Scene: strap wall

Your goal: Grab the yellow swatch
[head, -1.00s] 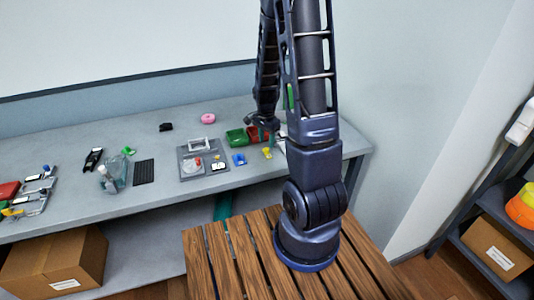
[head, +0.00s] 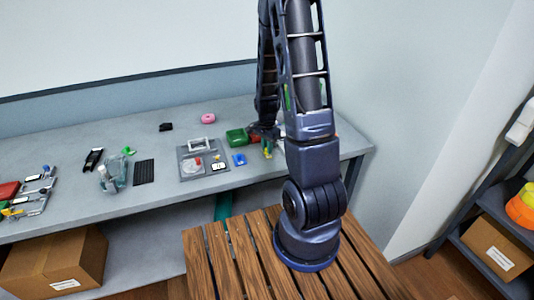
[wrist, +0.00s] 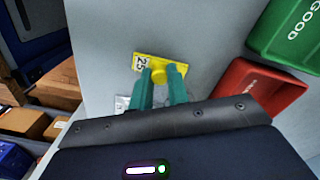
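The yellow swatch (wrist: 171,64) lies on the grey table in the wrist view. It is a flat yellow piece with a white label reading 25 and a round raised knob. My gripper (wrist: 161,76) has two teal fingers, spread apart, with the knob showing between their tips. I cannot tell whether the fingers touch the knob. In the head view my gripper (head: 267,146) is over the yellow swatch (head: 267,155), which is partly covered by the fingers.
A green bin (wrist: 290,35) marked GOOD and a red bin (wrist: 262,95) stand right of my gripper in the wrist view.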

